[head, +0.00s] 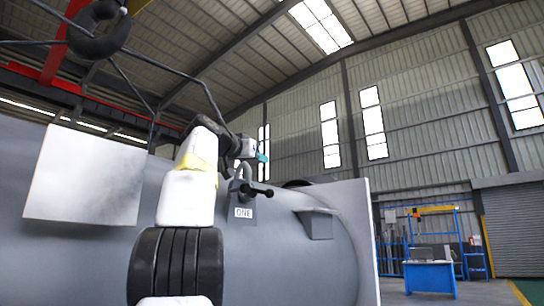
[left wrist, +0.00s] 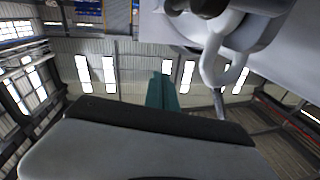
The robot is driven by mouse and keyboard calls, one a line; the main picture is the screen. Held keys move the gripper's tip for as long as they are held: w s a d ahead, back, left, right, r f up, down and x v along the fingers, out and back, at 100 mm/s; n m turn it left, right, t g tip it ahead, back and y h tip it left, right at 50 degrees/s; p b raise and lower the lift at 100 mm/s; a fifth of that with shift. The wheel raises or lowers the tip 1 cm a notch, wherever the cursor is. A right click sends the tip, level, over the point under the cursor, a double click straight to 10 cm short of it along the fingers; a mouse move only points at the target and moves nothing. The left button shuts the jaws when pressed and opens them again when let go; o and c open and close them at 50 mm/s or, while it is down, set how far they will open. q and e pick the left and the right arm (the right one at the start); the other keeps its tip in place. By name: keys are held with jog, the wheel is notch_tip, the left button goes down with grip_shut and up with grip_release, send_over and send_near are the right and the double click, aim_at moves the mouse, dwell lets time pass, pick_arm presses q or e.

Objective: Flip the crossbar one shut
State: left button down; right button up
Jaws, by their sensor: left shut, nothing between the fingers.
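The crossbar one is a short black bar with knobbed ends (head: 257,191) on a grey mount on the big grey shell (head: 290,250). A white label reading "ONE" (head: 243,212) sits just below it. A pale grey loop (head: 243,170) stands up above the bar; a similar pale loop (left wrist: 224,50) shows close up in the left wrist view. My left gripper (head: 262,157), with teal fingertips, is shut and empty, just above and right of the loop. Its teal fingers (left wrist: 162,92) point away from the camera, left of the loop, apparently apart from it.
A blank pale panel (head: 85,175) is at the left of the shell. A grey box-like bracket (head: 317,224) sticks out right of the label. A blue workbench (head: 430,276) stands far right on open floor.

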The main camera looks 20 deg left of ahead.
pick_arm(q)
jog(key=s+r, duration=0.2)
jog(key=s, duration=0.1)
jog(key=s+r, duration=0.1)
jog(key=shift+s+a, duration=0.3)
jog(key=shift+a, duration=0.05)
jog(key=shift+f, duration=0.1)
dwell(0.4)
